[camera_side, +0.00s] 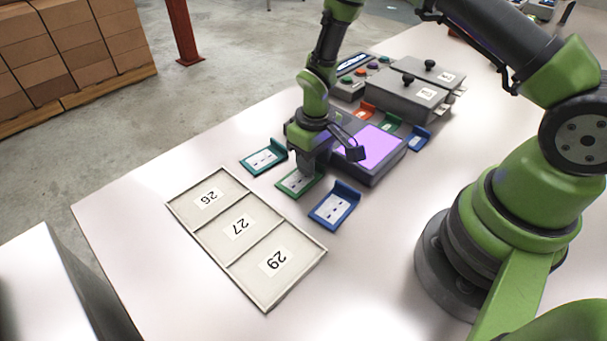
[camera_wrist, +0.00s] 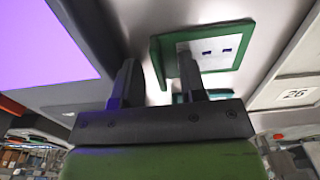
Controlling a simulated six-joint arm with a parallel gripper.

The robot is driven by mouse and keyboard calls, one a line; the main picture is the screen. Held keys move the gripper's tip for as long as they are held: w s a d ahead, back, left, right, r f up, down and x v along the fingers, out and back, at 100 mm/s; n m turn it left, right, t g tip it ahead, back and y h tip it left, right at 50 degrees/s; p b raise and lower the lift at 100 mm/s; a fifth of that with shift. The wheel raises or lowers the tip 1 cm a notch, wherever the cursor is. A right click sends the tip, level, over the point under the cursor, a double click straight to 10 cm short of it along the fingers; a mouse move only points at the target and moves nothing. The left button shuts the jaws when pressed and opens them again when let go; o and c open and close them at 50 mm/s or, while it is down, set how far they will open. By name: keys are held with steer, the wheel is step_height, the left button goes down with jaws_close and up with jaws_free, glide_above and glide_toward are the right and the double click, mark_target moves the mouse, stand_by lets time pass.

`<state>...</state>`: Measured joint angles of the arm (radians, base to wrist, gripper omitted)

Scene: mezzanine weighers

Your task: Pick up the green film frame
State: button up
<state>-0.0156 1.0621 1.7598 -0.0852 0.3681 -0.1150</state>
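The green film frame (camera_side: 294,184) lies on the table between a teal frame and a blue frame, beside the lit box. It has a white label and a raised edge. My gripper (camera_side: 309,166) is low over it, hiding its upper part in the side view. In the wrist view my gripper (camera_wrist: 156,74) has its two fingers apart. The green frame (camera_wrist: 228,45) shows its raised edge in the gap between them, with one finger over the white label. I see no finger clearly pressing on that edge.
The teal frame (camera_side: 262,158) and blue frame (camera_side: 335,206) lie close by. The light box (camera_side: 378,148) glows purple at right. A tray (camera_side: 229,262) marked 26, 27 and 29 lies in front. More small frames, grey lidded boxes (camera_side: 412,98) and a button panel stand behind.

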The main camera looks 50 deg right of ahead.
jaws_close()
steer(key=shift+r, duration=0.1)
